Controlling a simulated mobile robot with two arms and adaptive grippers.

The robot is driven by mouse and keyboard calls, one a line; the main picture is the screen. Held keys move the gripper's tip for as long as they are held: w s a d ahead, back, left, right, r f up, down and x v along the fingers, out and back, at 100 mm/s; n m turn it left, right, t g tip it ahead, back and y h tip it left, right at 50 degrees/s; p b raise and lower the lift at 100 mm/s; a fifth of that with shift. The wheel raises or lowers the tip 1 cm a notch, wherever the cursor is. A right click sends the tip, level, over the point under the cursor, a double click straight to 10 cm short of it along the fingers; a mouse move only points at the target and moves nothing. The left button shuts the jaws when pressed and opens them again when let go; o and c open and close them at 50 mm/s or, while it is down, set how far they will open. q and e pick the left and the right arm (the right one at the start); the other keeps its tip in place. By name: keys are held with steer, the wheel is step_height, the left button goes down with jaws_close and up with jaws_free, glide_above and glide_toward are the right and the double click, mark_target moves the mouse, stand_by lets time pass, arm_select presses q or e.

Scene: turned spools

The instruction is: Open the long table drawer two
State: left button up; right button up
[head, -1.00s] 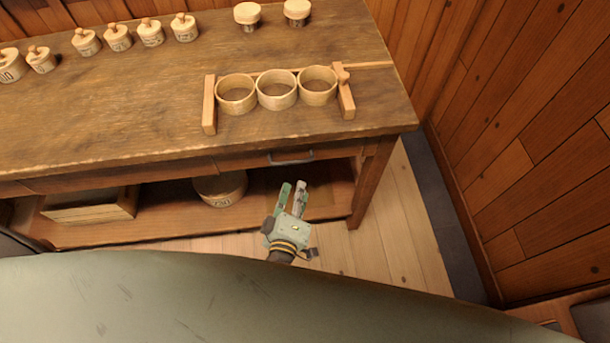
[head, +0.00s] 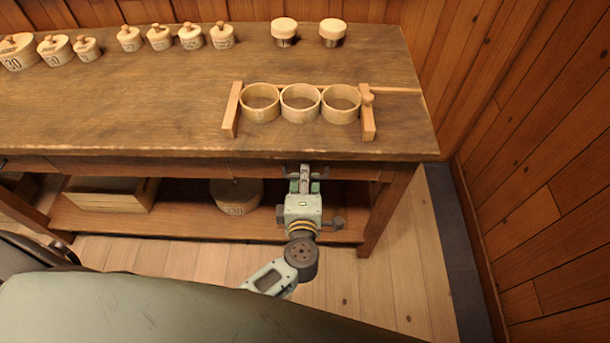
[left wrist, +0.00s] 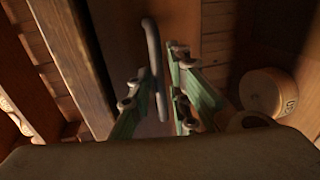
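The long table (head: 150,120) has a drawer front (head: 352,171) at its right end, under the top's front edge. The drawer looks shut, flush with the apron. Its dark bar handle (head: 325,172) is partly hidden behind my left gripper (head: 305,187). In the left wrist view, the grey handle (left wrist: 153,50) runs between the two separated green fingers of my left gripper (left wrist: 158,90). The fingers stand on either side of the bar; I cannot tell whether either touches it. My right gripper is not in view.
A wooden rack with three rings (head: 300,104) stands on the top above the drawer. Several lidded wooden pots (head: 160,38) and two round-topped pieces (head: 284,30) stand farther back. A crate (head: 110,195) and a round tub (head: 236,197) sit on the lower shelf. A wood wall (head: 540,170) rises right.

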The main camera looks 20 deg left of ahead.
arm_select(q)
jaws_close()
stand_by(0.4)
steer(key=f+v, duration=0.2)
steer(key=v, duration=0.9)
steer(key=s+f+v, duration=0.1)
steer(key=f+v, duration=0.2)
steer(key=v, duration=0.9)
steer(key=shift+s+d+p, duration=0.25)
steer(key=shift+d+p, duration=0.1)
steer(key=shift+p, duration=0.05)
steer(key=shift+r, duration=0.1)
jaws_free()
steer(key=shift+s, duration=0.1)
